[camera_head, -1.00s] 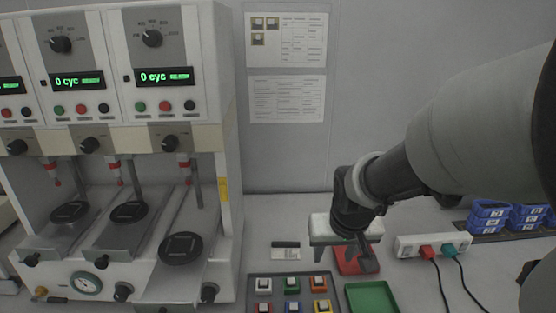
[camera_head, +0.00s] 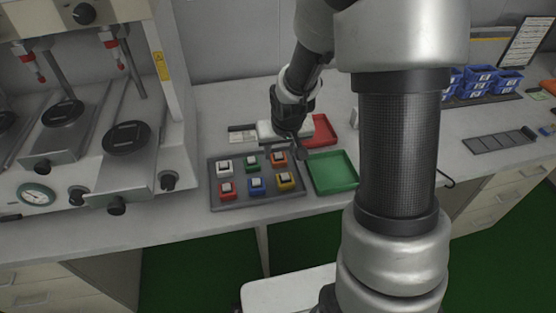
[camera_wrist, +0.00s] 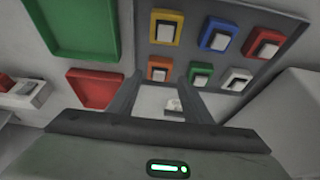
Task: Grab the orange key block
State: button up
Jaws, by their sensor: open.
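The orange key block (camera_head: 279,159) sits in the back right place of a grey tray (camera_head: 213,203), with a pale key cap on top. In the wrist view the orange key block (camera_wrist: 160,69) lies just beyond the fingertips, roughly centred between them. My gripper (camera_wrist: 160,84) is open with nothing between its fingers. In the head view my gripper (camera_head: 285,146) is above the back right part of the tray, close to the orange block. My wrist partly covers the space behind it. The exact height over the block is hard to tell.
The green block (camera_head: 251,161) is beside the orange one and the yellow block (camera_head: 286,181) is in front. White, red and blue blocks share the tray. A green bin (camera_head: 333,184) and red bin (camera_head: 326,129) stand to the right. Test machines (camera_head: 125,141) stand at left.

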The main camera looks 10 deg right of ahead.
aim_at(279, 156)
jog(key=b+x, duration=0.1)
jog(key=x, duration=0.4)
jog(key=shift+w, duration=0.1)
jog(key=c, duration=0.9)
